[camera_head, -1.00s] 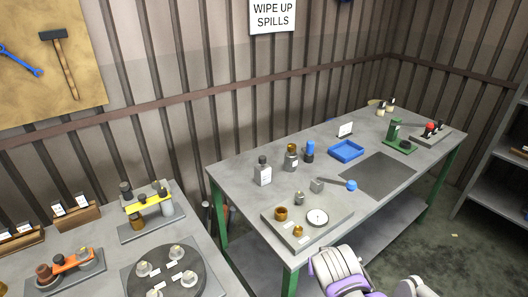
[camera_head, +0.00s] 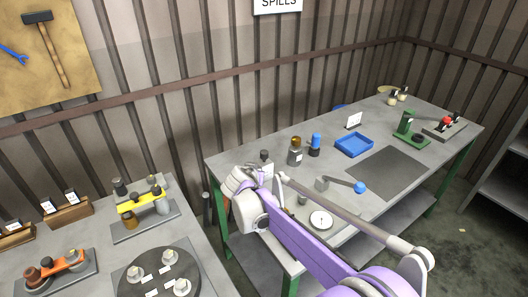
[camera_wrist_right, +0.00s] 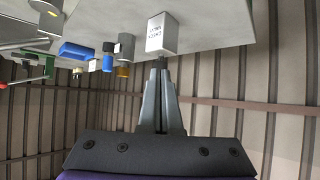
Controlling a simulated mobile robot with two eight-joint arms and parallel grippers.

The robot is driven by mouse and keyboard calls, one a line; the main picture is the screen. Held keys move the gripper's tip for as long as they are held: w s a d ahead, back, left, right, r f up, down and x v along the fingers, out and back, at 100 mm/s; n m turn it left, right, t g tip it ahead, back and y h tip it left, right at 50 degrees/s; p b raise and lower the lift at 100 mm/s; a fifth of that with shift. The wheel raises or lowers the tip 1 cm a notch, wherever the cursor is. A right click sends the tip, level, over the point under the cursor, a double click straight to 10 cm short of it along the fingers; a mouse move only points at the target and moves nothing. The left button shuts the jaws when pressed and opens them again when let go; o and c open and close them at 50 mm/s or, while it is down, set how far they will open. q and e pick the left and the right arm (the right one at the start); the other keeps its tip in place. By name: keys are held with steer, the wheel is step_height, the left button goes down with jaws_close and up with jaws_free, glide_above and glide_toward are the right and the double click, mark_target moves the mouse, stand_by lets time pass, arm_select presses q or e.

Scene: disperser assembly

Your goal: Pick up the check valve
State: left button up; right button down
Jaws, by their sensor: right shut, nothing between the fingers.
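A pale grey, square-sided bottle with a dark cap and a white label (camera_wrist_right: 162,33) stands on the bench in the right wrist view, which shows it upside down. Its lettering appears to read "check valve", but it is small. In the head view, this bottle (camera_head: 265,155) shows only its top behind my right arm. My right gripper (camera_wrist_right: 160,66) is shut and empty, its fingertips in line with the dark cap. I cannot tell whether they touch it. In the head view, the fingertips are hidden by the wrist. My left gripper is not in view.
A grey bottle with a brown cap (camera_head: 295,153) and a blue-topped bottle (camera_head: 315,145) stand to the right. A blue tray (camera_head: 354,144), a blue-knobbed lever (camera_head: 359,187) and a gauge (camera_head: 320,219) are on the bench. A dark mat (camera_head: 388,172) lies clear.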

mark_target(265, 154)
steer(key=shift+w, duration=0.1)
steer(key=w, duration=0.4)
steer(key=w+d+p, duration=0.1)
steer(key=w, duration=0.3)
steer(key=w+d+p, duration=0.1)
steer(key=w, duration=0.3)
steer(key=shift+d+f, duration=0.2)
steer(key=shift+f, duration=0.55)
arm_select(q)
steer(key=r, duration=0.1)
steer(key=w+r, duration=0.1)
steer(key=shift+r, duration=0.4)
arm_select(e)
steer(key=shift+s, duration=0.2)
steer(key=shift+s+f, duration=0.1)
steer(key=shift+f, duration=0.05)
